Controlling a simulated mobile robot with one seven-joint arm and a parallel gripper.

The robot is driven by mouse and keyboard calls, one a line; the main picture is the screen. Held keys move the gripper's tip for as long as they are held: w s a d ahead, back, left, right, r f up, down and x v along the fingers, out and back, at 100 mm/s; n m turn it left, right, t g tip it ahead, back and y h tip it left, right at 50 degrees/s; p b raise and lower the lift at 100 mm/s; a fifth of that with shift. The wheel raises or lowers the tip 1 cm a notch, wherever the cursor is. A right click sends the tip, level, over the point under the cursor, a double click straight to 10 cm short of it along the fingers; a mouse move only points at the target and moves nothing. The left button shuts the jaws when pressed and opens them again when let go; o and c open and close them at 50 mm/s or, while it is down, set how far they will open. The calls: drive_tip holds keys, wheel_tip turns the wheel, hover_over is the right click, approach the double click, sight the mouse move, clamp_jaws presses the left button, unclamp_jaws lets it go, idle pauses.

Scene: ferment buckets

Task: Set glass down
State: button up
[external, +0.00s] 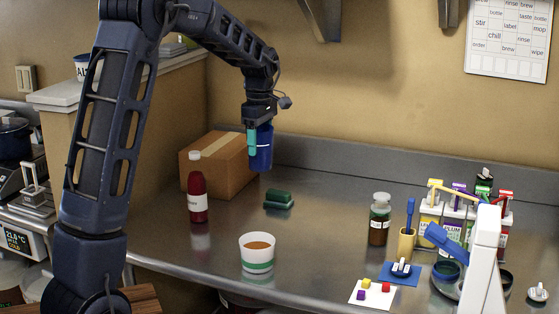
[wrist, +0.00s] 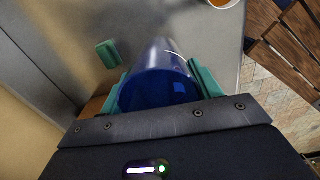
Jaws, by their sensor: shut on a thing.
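A blue glass (external: 262,150) is held in my gripper (external: 256,143) in the external view, above the back of the steel counter, near the cardboard box. The glass hangs clear of the counter and looks roughly upright. In the wrist view, the glass (wrist: 160,85) sits between the two teal fingers of my gripper (wrist: 160,88), which are shut on its sides. Its near end looks deep blue and its far part paler. The picture does not show whether it holds anything.
The steel counter (external: 325,215) has free room in its middle. Around it are a cardboard box (external: 225,168), a red bottle (external: 197,190), a green sponge (external: 279,200), a white cup of brown liquid (external: 257,256), a dark jar (external: 380,218) and, right, several labelled cartons and a white stand (external: 487,265).

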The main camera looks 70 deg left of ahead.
drive_tip(key=w+d, duration=1.2)
drive_tip(key=shift+n, duration=0.4)
drive_tip(key=f, duration=1.9)
drive_tip(key=shift+w+d+f, duration=0.15)
drive_tip(key=shift+w+d, duration=0.15)
drive_tip(key=shift+f, duration=0.1)
drive_tip(key=o, duration=1.1)
